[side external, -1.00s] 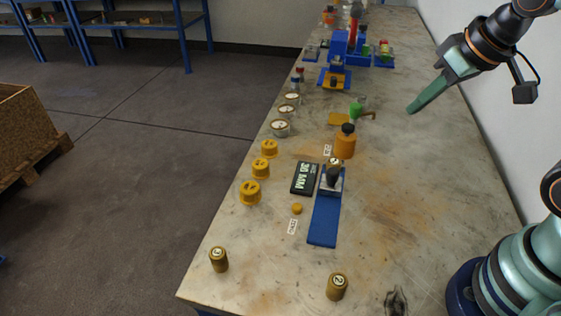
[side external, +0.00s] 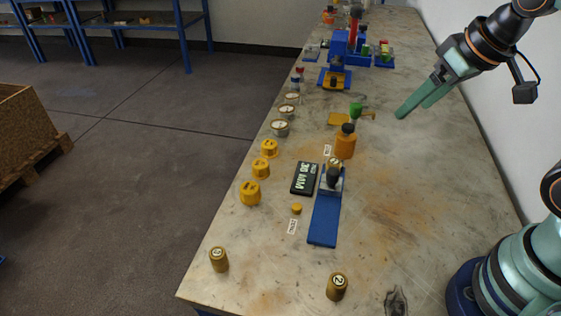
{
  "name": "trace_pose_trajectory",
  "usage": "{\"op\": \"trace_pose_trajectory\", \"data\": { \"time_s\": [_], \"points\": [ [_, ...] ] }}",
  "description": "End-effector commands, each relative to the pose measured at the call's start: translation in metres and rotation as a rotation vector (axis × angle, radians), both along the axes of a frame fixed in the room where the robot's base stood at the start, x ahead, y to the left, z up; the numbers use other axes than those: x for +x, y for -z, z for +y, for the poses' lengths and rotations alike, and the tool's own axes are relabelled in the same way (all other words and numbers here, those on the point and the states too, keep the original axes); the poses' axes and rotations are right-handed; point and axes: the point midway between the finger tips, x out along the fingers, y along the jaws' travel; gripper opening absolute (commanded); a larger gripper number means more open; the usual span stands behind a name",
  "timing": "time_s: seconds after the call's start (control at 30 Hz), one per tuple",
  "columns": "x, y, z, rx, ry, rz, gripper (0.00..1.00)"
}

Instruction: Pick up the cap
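A small, round yellow piece that looks like a cap (side external: 296,208) lies on the bench left of the blue base plate, close to a small white label (side external: 292,226). An orange bottle (side external: 345,147) with a dark top (side external: 348,128) stands upright farther back. My gripper (side external: 414,109) is above the right side of the bench, well apart from both. Its two green fingers point down and left with a gap between them, and nothing is between them.
A blue plate (side external: 324,222) carries an upright fixture. A black display box (side external: 305,178) lies left of it. Several yellow flanged vessels (side external: 250,193) and glass jars (side external: 281,128) line the left edge. Brass weights (side external: 337,287) stand in front. The bench's right side is mostly clear.

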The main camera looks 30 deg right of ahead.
Motion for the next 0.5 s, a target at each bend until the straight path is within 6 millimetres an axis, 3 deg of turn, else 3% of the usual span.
{"op": "trace_pose_trajectory", "data": {
  "time_s": [0.33, 0.5],
  "points": [
    [0.001, 0.0, 0.0, -0.001, -0.004, 0.001, 0.93],
    [0.015, -0.007, 0.009, -0.029, -0.086, 0.032, 0.93]
  ]
}}
